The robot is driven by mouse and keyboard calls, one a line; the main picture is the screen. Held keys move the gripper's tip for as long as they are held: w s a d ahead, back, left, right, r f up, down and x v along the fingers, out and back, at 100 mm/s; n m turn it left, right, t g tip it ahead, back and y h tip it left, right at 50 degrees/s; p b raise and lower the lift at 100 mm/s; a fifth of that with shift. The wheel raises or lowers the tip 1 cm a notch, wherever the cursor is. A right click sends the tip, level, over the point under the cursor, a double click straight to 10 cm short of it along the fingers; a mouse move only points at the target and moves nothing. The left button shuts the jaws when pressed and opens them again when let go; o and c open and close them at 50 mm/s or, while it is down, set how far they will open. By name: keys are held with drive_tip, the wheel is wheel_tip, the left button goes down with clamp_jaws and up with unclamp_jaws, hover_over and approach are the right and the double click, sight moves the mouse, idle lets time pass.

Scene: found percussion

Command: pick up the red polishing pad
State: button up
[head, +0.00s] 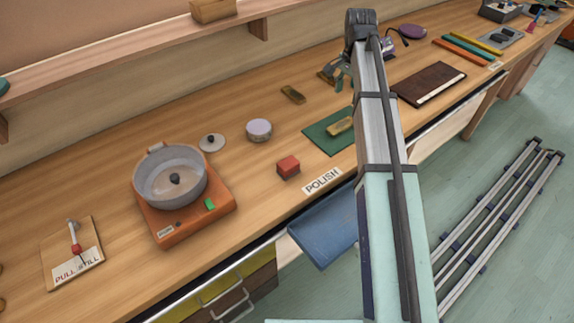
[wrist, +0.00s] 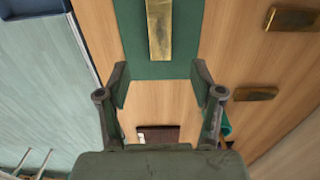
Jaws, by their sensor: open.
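The red polishing pad (head: 288,168) is a small red block on the wooden bench in the head view, between the orange hotplate and the green mat, just behind the POLISH label (head: 322,181). It does not show in the wrist view. My gripper (head: 340,73) is over the bench beyond the green mat, farther right and back than the pad, partly hidden by my arm. In the wrist view my gripper (wrist: 161,86) has its fingers wide apart with nothing between them.
The green mat (head: 318,139) bears a brass bar (head: 340,126), also seen in the wrist view (wrist: 159,28). More brass bars (head: 293,94) lie behind.

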drive_tip(key=shift+o, duration=1.1)
